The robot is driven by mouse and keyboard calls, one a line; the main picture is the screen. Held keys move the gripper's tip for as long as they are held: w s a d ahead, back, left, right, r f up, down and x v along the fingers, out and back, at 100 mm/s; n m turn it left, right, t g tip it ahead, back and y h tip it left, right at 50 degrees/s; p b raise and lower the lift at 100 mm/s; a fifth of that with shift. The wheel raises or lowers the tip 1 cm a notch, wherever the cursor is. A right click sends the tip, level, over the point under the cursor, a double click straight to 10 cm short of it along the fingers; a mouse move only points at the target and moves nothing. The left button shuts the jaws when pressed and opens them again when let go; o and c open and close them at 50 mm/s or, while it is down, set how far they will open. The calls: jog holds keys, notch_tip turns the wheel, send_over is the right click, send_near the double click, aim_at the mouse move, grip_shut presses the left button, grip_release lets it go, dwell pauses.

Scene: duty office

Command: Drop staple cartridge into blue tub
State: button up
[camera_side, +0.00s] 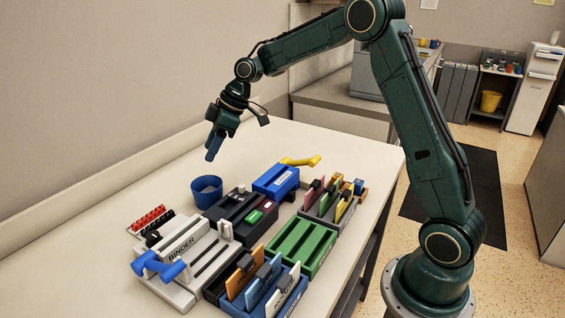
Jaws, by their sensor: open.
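The blue tub (207,194) is a small, round, open-topped cup standing upright on the table, left of the dark machine. My gripper (210,155) hangs above the tub, fingers pointing down, apart from it. It is open, and I see nothing held between the fingers. I cannot make out a staple cartridge for certain. The tub's inside shows only in part, and its bottom is hidden by the near wall. A row of small red pieces (147,218) lies at the left, too small to identify.
A grey binder machine (190,255) with a blue handle stands in front. A dark device (240,208), a blue box (276,181), a green tray (300,246) and file holders (265,285) crowd the right and front. A yellow-handled item (301,161) lies behind. The table's back left is clear.

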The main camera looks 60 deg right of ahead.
jog(key=v, duration=1.2)
jog(key=shift+r, duration=0.2)
jog(key=shift+s, duration=0.1)
jog(key=s+a+r+m+h, duration=0.15)
jog(key=s+a, duration=0.25)
jog(key=s, duration=0.4)
jog(key=s+a+r+m+h, duration=0.1)
jog(key=s+a+r+m, duration=0.15)
jog(key=s, duration=0.55)
jog(key=s+f+m+h, duration=0.1)
jog(key=s+f+m, duration=0.1)
jog(key=s, duration=0.6)
jog(key=s+f+m+t, duration=0.1)
jog(key=s+f+m, duration=0.2)
jog(key=s+f, duration=0.2)
jog(key=s, duration=0.3)
jog(key=shift+h, duration=0.35)
